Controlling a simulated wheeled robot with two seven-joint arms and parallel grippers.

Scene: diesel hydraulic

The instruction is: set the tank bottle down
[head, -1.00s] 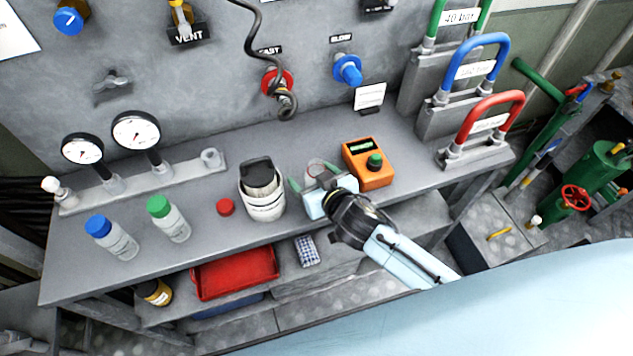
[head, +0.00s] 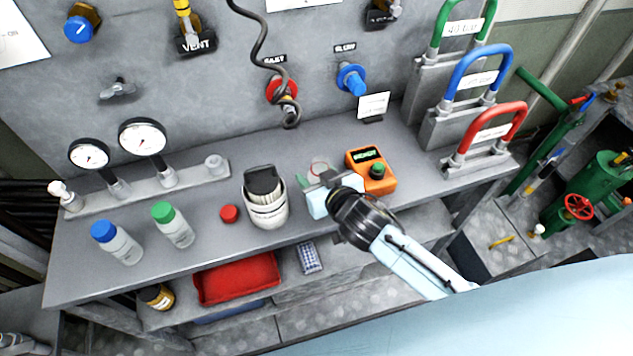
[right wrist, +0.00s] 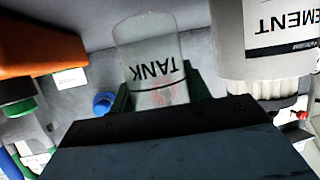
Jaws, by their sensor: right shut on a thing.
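The tank bottle (right wrist: 150,62) is a clear, pale bottle marked TANK, and the lettering reads upside down in the right wrist view. My right gripper (head: 320,186) is shut on it, with green finger pads on both sides of the bottle. In the head view they are over the bench, between the white container and the orange device, and the gripper mostly hides the bottle. I cannot tell whether its base touches the bench. My left gripper is not in view.
The white container (head: 267,212) stands close on the left and the orange device (head: 372,171) close on the right. A red cap (head: 229,213), a green-capped bottle (head: 173,228) and a blue-capped bottle (head: 118,243) stand further left on the bench (head: 205,262). Gauges stand behind.

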